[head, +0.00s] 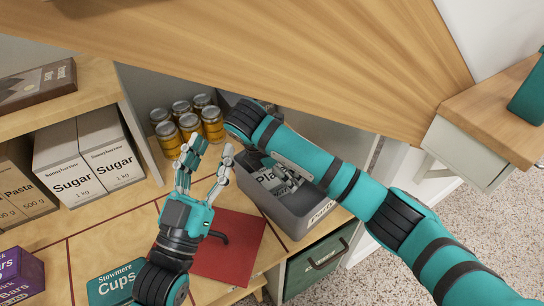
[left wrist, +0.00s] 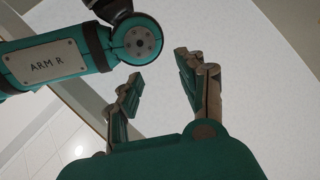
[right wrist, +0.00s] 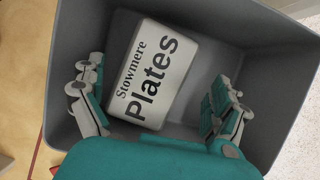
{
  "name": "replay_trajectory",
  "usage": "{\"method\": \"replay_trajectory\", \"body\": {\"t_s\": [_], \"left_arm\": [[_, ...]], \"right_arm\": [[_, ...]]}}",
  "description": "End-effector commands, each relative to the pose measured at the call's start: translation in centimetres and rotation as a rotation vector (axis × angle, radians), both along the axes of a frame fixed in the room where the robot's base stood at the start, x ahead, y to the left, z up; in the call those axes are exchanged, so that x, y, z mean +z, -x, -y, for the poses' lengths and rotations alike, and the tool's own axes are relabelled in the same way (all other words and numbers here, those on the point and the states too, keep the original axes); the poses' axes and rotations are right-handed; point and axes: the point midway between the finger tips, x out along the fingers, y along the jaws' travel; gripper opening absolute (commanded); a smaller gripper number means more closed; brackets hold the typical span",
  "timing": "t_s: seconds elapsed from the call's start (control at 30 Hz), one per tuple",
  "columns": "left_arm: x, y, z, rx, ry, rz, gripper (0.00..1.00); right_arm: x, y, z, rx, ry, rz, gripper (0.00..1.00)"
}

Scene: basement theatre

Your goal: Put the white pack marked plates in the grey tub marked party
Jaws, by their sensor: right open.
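The white pack marked Plates (right wrist: 150,72) lies in the grey tub (right wrist: 215,50) in the right wrist view. In the head view the pack (head: 266,178) shows partly behind my right arm, inside the tub (head: 284,217), whose front label is partly readable. My right gripper (right wrist: 157,108) is open, its fingers spread inside the tub on either side of the pack, nearer the pack on the left. I cannot tell if the left finger touches it. My left gripper (head: 211,146) is open and empty, pointing up, left of the tub; it also shows in the left wrist view (left wrist: 158,67).
A red mat (head: 230,245) lies left of the tub. Several jars (head: 190,122) stand behind. Sugar packs (head: 110,155) and a teal Cups pack (head: 116,286) are on the left. A slanted wooden panel (head: 300,55) hangs above. A green box (head: 318,262) sits below.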

Motion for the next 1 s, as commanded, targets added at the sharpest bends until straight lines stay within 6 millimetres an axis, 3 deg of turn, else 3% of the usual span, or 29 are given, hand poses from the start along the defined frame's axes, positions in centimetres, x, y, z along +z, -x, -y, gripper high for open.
{"method": "replay_trajectory", "body": {"t_s": [0.2, 0.4, 1.0], "left_arm": [[-3.6, -1.3, -0.3, 0.014, -0.064, -0.226, 0.4], [-5.7, -1.5, -0.5, 0.02, -0.095, -0.342, 0.4], [-6.4, -1.5, -0.5, 0.021, -0.101, -0.365, 0.4]], "right_arm": [[3.5, 0.9, -0.9, 0.001, 0.001, 0.002, 1.0], [4.9, 1.5, -1.3, -0.001, 0.0, 0.0, 1.0], [5.4, 1.7, -1.7, 0.015, -0.002, 0.003, 1.0]]}}
